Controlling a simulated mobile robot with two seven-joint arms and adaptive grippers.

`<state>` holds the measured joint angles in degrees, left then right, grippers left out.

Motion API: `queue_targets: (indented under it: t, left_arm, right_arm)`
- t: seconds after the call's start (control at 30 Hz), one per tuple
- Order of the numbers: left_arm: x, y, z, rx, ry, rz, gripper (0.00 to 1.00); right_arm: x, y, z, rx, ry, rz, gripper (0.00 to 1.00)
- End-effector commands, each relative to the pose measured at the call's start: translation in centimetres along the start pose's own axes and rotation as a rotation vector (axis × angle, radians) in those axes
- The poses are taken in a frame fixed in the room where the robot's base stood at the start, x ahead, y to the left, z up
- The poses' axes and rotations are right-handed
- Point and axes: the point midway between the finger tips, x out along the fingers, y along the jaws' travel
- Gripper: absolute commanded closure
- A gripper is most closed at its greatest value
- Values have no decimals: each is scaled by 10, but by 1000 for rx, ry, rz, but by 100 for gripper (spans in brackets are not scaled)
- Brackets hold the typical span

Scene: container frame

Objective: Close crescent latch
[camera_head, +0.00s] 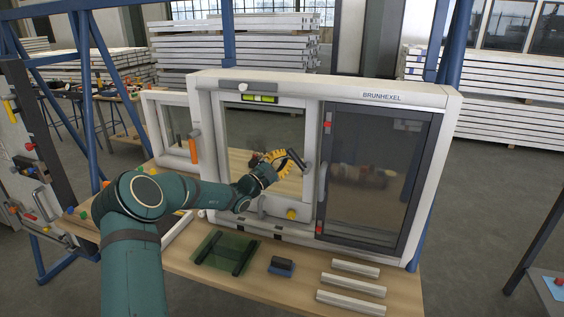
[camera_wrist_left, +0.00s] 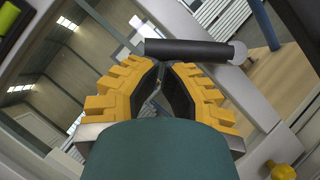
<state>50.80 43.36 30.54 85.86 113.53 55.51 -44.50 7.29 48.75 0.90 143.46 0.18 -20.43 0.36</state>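A crescent latch with a black lever (camera_head: 296,158) and a grey round pivot (camera_head: 308,168) sits on the right stile of the white middle sash. In the left wrist view the black lever (camera_wrist_left: 190,49) lies across the picture, just beyond the fingertips, with its round grey end at the right. My left gripper (camera_head: 279,158), with yellow ribbed fingers, is in front of the sash beside the lever. In the wrist view its fingertips (camera_wrist_left: 166,66) come together with nothing seen between them. Whether they touch the lever is unclear. My right gripper is not in view.
The white window frame (camera_head: 450,110) stands on a wooden bench (camera_head: 400,292). A yellow knob (camera_head: 291,214) is below the latch. A dark-framed pane (camera_head: 372,175) is at right.

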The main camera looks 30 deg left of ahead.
Motion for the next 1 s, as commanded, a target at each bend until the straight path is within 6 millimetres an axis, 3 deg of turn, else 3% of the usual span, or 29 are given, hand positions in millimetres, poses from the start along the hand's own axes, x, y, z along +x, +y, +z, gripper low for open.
queue_targets:
  t: [0.5,1.0]
  left_arm:
    - [18,6,28,381,-5,-250,100]
    - [27,7,40,539,-2,-360,100]
  right_arm:
    - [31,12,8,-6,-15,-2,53]
    - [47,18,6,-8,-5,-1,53]
